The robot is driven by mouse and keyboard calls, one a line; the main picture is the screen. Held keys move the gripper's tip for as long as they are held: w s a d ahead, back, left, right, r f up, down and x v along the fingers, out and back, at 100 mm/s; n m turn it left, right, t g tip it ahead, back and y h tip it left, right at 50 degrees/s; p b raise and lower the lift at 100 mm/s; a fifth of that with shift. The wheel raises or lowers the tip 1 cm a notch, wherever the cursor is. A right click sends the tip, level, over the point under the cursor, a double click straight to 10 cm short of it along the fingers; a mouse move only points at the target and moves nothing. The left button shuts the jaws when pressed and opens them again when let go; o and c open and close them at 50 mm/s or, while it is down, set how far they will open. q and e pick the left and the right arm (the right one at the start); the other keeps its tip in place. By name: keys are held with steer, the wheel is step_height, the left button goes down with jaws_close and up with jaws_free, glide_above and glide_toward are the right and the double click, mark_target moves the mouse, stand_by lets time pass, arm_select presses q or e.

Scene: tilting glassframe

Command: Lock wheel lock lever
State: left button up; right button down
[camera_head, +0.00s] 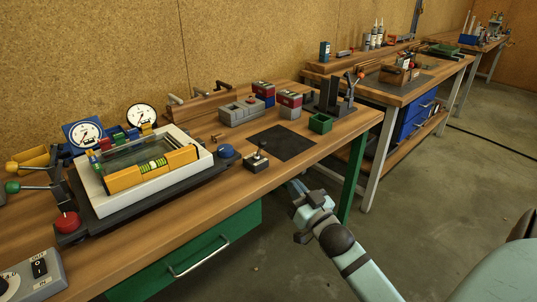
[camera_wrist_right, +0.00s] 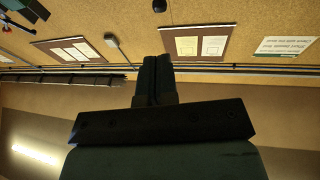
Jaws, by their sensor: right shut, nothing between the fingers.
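The tilting frame is a white frame (camera_head: 97,199) with a glass pane and a yellow spirit level (camera_head: 152,170), on a dark base on the left bench. A lever with a yellow ball (camera_head: 12,166) and one with a green ball (camera_head: 12,187) stick out at its left. A red knob (camera_head: 67,221) and a blue knob (camera_head: 225,151) sit at its corners. I cannot tell which part is the wheel lock lever. My right gripper (camera_head: 294,187) is shut and empty, in front of the bench edge, well right of the frame. Its closed fingers (camera_wrist_right: 156,78) show in the right wrist view. My left gripper is out of view.
A switch box (camera_head: 38,272) is at the front left. A small black block with a knob (camera_head: 256,162), a dark mat (camera_head: 282,143), a green bin (camera_head: 320,123) and grey blocks (camera_head: 241,111) stand to the right. A green drawer (camera_head: 190,254) is below the bench top.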

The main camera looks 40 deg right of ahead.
mark_target(264, 147)
steer(key=b+x, duration=0.1)
steer(key=x, duration=1.2)
steer(key=shift+f, duration=0.1)
steer(key=shift+w, duration=0.35)
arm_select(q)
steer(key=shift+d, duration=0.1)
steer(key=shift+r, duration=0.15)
